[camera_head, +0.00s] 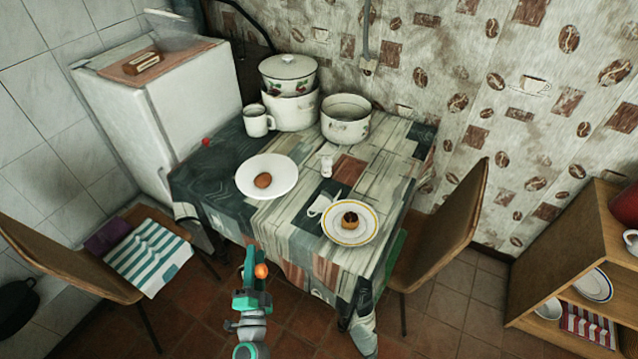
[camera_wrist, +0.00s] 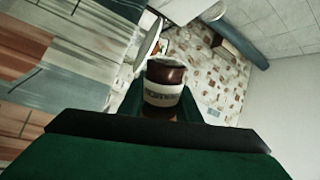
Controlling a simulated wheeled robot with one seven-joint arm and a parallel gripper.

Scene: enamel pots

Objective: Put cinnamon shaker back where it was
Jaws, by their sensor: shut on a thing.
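The cinnamon shaker (camera_wrist: 165,90) is a small brown jar with a pale label, seen in the wrist view between my fingers. My gripper (camera_wrist: 160,112) is shut on it. In the head view my gripper (camera_head: 255,268) is in front of the table's near edge, and the orange-brown shaker (camera_head: 261,271) shows at its tip. The label's text is too blurred to read. A small white shaker (camera_head: 327,166) stands on the table (camera_head: 275,222), in the middle right part, apart from my gripper.
The table holds a white plate (camera_head: 281,181) with a brown item, a yellow-rimmed plate (camera_head: 366,236) with a bun, a white jug (camera_head: 321,206), a mug (camera_head: 256,124) and enamel pots (camera_head: 345,128). Chairs (camera_head: 444,232) flank it. Bare cloth shows near the front left.

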